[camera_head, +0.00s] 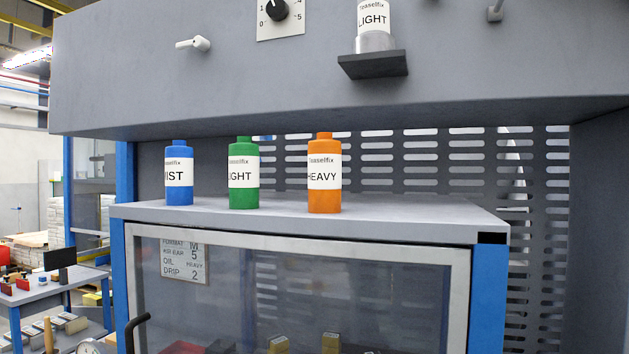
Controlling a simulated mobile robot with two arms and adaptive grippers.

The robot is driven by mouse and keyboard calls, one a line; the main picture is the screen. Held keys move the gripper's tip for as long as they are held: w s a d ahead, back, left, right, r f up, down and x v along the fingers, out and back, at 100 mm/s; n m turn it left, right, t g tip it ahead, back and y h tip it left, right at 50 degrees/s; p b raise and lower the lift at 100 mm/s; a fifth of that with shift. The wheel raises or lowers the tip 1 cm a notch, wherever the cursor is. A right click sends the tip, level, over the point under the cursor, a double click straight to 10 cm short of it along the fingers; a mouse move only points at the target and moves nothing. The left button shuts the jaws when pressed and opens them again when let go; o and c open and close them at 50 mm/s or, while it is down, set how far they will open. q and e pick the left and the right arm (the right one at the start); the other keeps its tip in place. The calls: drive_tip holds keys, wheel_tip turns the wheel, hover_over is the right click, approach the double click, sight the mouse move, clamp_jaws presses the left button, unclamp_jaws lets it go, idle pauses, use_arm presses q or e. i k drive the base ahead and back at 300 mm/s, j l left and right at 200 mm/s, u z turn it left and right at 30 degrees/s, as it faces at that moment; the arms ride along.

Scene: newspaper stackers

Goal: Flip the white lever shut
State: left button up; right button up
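The white lever (194,44) is on the front of the grey upper housing, at the upper left. Its handle points left and lies close to level, with its rounded hub at the right end. I cannot tell from its pose alone whether it is open or shut. Neither of my grippers shows in the head view, so nothing of mine is seen near the lever.
A black dial (275,9) is right of the lever. A small black shelf (372,64) juts out holding a bottle (373,22). Blue (179,172), green (243,173) and orange (324,174) bottles stand on the grey cabinet top (430,212) below. Space before the housing looks clear.

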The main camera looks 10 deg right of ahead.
sight(199, 42)
drive_tip(key=j+z, duration=0.3)
drive_tip(key=j, duration=0.15)
drive_tip(key=j+z, duration=0.25)
drive_tip(key=j, duration=0.2)
drive_tip(key=k+j+z, duration=0.1)
drive_tip(key=j, duration=0.25)
drive_tip(key=k+j+z, duration=0.15)
drive_tip(key=j, duration=0.15)
drive_tip(key=k+j+z, duration=0.1)
drive_tip(key=j, duration=0.25)
drive_tip(key=k+j+z, duration=0.15)
drive_tip(key=j, duration=0.15)
